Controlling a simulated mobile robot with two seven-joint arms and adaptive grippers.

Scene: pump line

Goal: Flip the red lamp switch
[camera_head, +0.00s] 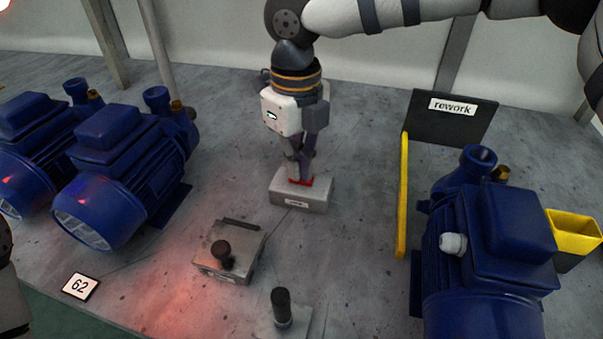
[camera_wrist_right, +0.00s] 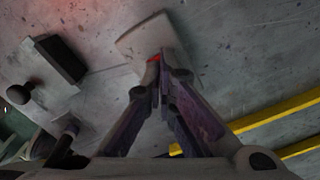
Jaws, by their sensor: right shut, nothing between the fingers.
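The red lamp switch (camera_head: 299,180) sits on top of a small grey box (camera_head: 302,198) with a white label on its front, in the middle of the table. My right gripper (camera_head: 299,178) points down at the box, shut and empty, with its fingertips at the red switch. In the right wrist view the fingertips (camera_wrist_right: 159,80) cover most of the switch, and only a bit of red (camera_wrist_right: 154,58) shows beside them on the pale box (camera_wrist_right: 140,38). I cannot tell whether the fingertips touch the switch or which way it is tipped. My left gripper is not in view.
Blue pumps stand at the left (camera_head: 120,172) and right (camera_head: 490,250). A yellow bar (camera_head: 403,195) and a black "rework" sign (camera_head: 450,116) are right of the box. A block with a black knob (camera_head: 228,252) and a lever (camera_head: 282,305) are in front. Red light falls at front left.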

